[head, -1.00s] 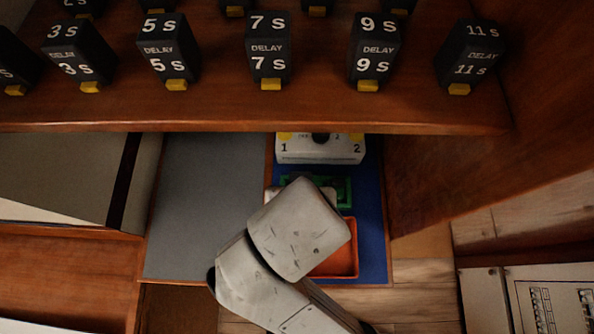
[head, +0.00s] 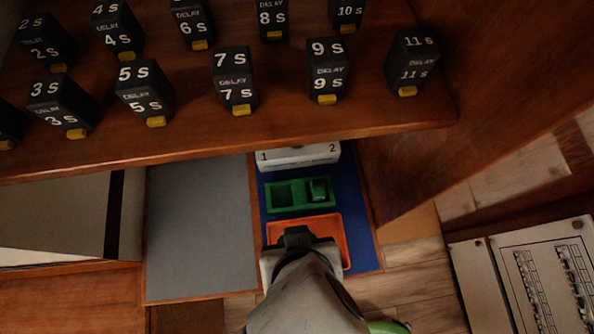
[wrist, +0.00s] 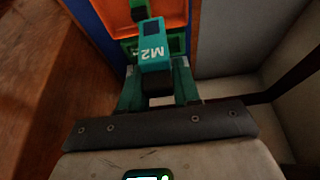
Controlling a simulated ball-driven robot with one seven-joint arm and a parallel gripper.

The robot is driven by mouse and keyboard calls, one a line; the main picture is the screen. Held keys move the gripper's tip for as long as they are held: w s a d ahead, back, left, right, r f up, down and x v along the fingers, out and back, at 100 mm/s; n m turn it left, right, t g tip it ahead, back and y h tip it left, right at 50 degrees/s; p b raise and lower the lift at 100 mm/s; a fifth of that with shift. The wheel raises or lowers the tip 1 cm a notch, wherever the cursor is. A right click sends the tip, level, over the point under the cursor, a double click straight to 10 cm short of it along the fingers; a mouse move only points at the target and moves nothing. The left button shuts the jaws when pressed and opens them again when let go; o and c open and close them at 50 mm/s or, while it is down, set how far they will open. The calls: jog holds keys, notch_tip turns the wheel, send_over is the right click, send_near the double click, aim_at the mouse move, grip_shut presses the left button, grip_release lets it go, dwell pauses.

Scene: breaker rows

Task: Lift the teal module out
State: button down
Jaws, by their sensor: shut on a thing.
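The teal module (wrist: 152,50), marked M2, is between the fingers of my gripper (wrist: 157,88) in the wrist view, and the gripper is shut on it. The green holder (wrist: 176,42) shows just behind the module in that view. In the head view the green holder (head: 300,209) has an empty left recess and a dark green part in the right one. My gripper (head: 297,236) is over the orange tray there, and I cannot make out the module in that view. Whether the module is clear of the holder is hard to tell.
The orange tray (head: 338,222) lies on a blue mat (head: 364,250). A white block (head: 300,156) marked 1 and 2 stands behind the holder. A wooden shelf (head: 200,140) with several black delay modules overhangs the back. A bare grey panel (head: 200,225) is at left.

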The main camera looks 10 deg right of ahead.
jog(key=shift+r, duration=0.4)
jog(key=shift+s+r, duration=0.1)
jog(key=shift+r, duration=0.1)
jog(key=shift+r, duration=1)
